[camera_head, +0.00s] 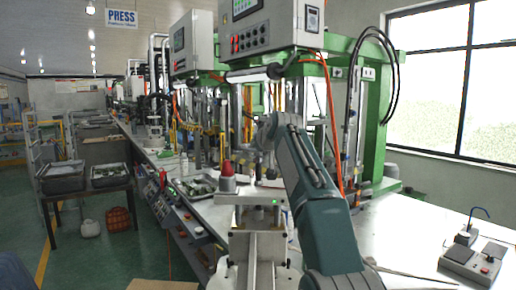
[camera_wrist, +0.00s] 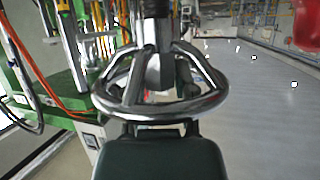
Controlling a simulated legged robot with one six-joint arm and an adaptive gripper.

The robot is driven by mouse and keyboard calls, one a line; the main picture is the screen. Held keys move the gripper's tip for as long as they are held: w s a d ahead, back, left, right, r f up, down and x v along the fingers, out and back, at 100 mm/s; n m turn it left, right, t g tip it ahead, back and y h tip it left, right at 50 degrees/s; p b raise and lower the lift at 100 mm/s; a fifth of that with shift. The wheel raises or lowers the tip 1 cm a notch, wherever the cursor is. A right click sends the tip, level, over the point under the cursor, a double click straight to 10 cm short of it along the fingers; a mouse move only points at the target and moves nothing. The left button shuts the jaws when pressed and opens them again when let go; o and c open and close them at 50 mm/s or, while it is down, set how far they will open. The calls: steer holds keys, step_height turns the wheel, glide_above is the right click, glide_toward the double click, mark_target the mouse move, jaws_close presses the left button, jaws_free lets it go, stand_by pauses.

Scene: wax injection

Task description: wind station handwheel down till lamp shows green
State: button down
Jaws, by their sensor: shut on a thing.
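The chrome handwheel (camera_wrist: 210,104) fills the middle of the wrist view, with spokes running to a central hub. My gripper (camera_wrist: 167,76) is at the wheel's centre, its dark fingers shut on the wheel among the spokes; the exact contact is hard to make out. In the head view my arm reaches to the station (camera_head: 258,216), and its wrist hides the wheel and the fingers. A small lamp (camera_head: 275,201) on the station's front plate shows green.
A red-capped grey fitting (camera_head: 228,178) stands on the station, left of my arm. Green presses with control boxes (camera_head: 275,28) stand behind. A grey button box (camera_head: 472,262) lies on the bench at right. Trays (camera_head: 62,178) stand at left beside open floor.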

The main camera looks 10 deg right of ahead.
steer(key=shift+n+y, duration=0.7)
steer(key=shift+y, duration=0.1)
steer(key=c, duration=0.7)
jaws_free()
steer(key=v, duration=1.1)
steer(key=shift+s+d+r, duration=0.15)
steer(key=shift+s+d, duration=0.05)
steer(key=shift+s, duration=0.1)
